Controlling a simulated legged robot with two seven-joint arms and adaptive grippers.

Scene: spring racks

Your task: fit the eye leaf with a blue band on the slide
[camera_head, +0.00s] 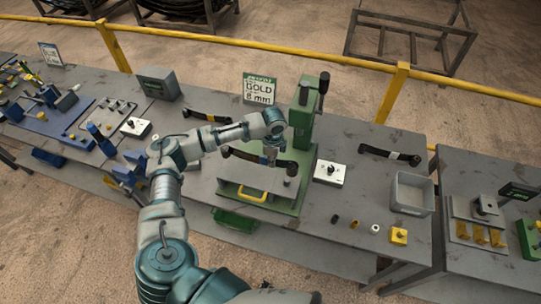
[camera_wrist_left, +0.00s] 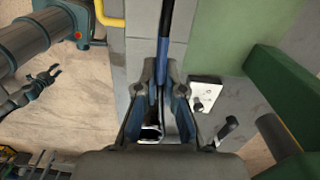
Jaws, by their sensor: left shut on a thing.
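My left gripper (camera_head: 270,156) is shut on a dark eye leaf (camera_head: 240,154) above the green press's slide. I cannot tell whether the leaf touches the plate. The fingers hide the leaf's middle. My right gripper (camera_wrist_left: 50,74) shows small at the left of the wrist view, open and empty, away from the bench.
The green press column (camera_head: 303,115) stands just right of the leaf. Other dark leaves lie on the bench at the back left (camera_head: 207,115) and right (camera_head: 390,154). A white switch box (camera_head: 330,173), a grey bin (camera_head: 411,193) and small parts stand to the right.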

